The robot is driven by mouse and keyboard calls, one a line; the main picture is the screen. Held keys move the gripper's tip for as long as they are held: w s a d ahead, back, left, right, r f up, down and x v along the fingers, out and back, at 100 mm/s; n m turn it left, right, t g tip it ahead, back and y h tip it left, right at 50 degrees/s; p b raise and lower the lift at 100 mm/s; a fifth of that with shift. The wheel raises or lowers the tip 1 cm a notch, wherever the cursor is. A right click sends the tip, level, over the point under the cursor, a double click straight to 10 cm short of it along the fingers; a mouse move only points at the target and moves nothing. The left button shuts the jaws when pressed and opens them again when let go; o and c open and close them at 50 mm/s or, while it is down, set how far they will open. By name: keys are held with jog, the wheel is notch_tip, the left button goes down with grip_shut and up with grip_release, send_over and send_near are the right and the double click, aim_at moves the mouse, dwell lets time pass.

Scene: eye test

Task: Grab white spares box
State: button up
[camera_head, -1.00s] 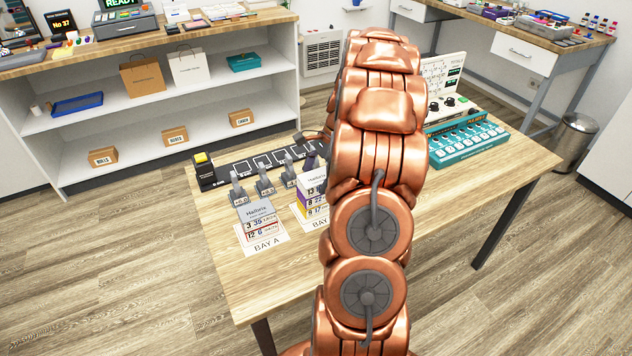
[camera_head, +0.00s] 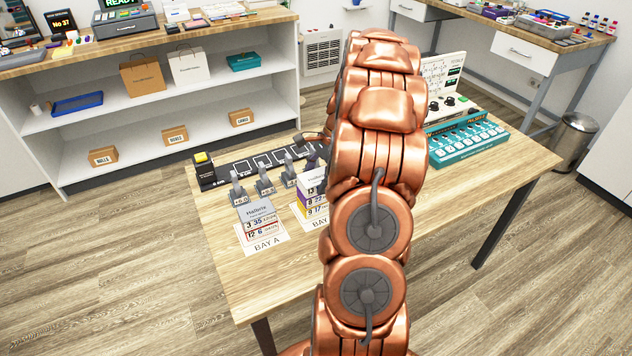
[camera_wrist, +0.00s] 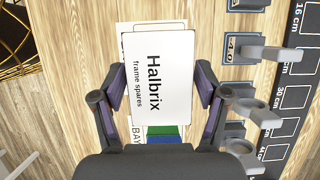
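The white spares box (camera_wrist: 172,80), marked "Halbrix frame spares", fills the middle of the wrist view. In the head view the white box (camera_head: 311,180) shows at the top of the Bay B stack, partly behind my copper arm. Purple and yellow layers (camera_head: 312,206) show below it. My arm hides most of the gripper there, so any gap under the box is unclear.
A grey-topped Halbrix stack (camera_head: 258,217) stands on the Bay A sheet (camera_head: 264,245), left of the box. A teal device (camera_head: 468,143) stands right. The table's front left (camera_head: 250,288) is clear.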

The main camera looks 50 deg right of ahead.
jog(key=c, duration=0.8)
jog(key=shift+c, duration=0.2)
